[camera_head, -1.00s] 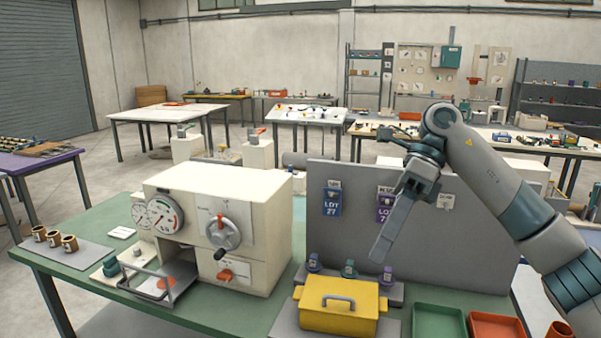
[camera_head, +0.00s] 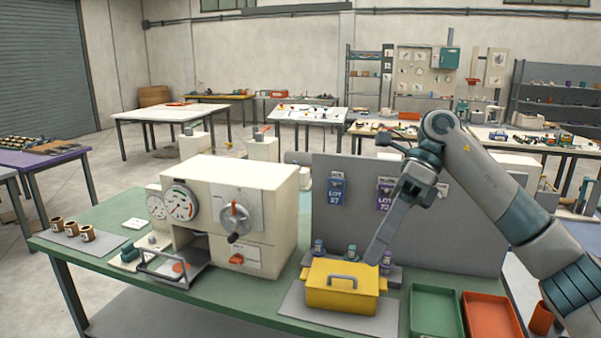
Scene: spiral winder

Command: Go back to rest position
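My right gripper (camera_head: 377,252) hangs from the bent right arm, pointing down and to the left. Its long grey fingers show from the side, so I cannot tell whether they are open or shut; no held thing shows. In the picture its tip lies just above the right end of the yellow lidded box (camera_head: 341,298), in front of the grey upright panel (camera_head: 450,225). Whether it touches anything is unclear. My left gripper is out of view.
A cream machine (camera_head: 270,178) with dials and a knob stands on the green table (camera_head: 112,212). Brown cups (camera_head: 88,233) stand at left. A green tray (camera_head: 433,325) and an orange tray (camera_head: 488,328) lie at right. Lot tags (camera_head: 336,188) hang on the panel.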

